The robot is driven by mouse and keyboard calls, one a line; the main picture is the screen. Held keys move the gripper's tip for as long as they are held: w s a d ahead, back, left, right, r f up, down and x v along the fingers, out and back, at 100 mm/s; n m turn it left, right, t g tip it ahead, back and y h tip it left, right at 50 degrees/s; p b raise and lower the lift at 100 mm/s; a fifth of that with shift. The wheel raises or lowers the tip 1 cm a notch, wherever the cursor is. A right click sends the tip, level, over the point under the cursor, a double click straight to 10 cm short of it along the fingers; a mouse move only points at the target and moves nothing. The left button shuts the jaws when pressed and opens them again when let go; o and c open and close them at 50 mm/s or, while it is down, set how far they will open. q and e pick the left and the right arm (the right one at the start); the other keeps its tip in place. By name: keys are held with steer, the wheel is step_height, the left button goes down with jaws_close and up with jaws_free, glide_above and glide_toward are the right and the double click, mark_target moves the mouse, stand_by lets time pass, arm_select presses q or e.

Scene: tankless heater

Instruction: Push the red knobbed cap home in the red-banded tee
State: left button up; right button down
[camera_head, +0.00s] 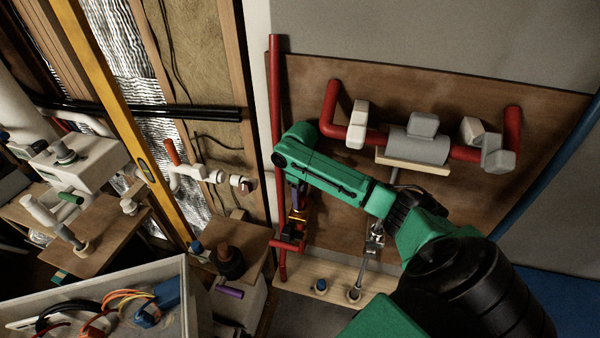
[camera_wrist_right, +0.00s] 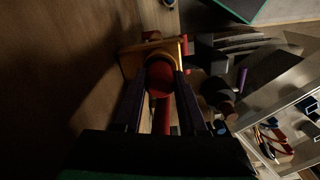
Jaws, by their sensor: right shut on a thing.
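My right gripper (camera_head: 297,205) is at the lower left of the wood board, pointing down beside the red vertical pipe. In the wrist view its two dark fingers (camera_wrist_right: 158,84) close on a round red piece, which I take for the red knobbed cap (camera_wrist_right: 160,78). Just past the cap is a yellow-orange fitting (camera_wrist_right: 132,62) with a brownish ring; I take it for part of the tee. The fingers and dim light hide the joint, so I cannot tell how far in the cap sits. My left gripper is not in view.
The red vertical pipe (camera_head: 275,100) runs close to my gripper. A wooden ledge (camera_head: 325,275) with a blue-capped fitting (camera_head: 320,286) and a grey valve stem (camera_head: 371,250) lies below and right. A purple-handled item (camera_head: 229,291) is at lower left.

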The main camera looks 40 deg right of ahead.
steer(key=shift+f, duration=0.15)
steer(key=shift+c, duration=1.9)
jaws_free()
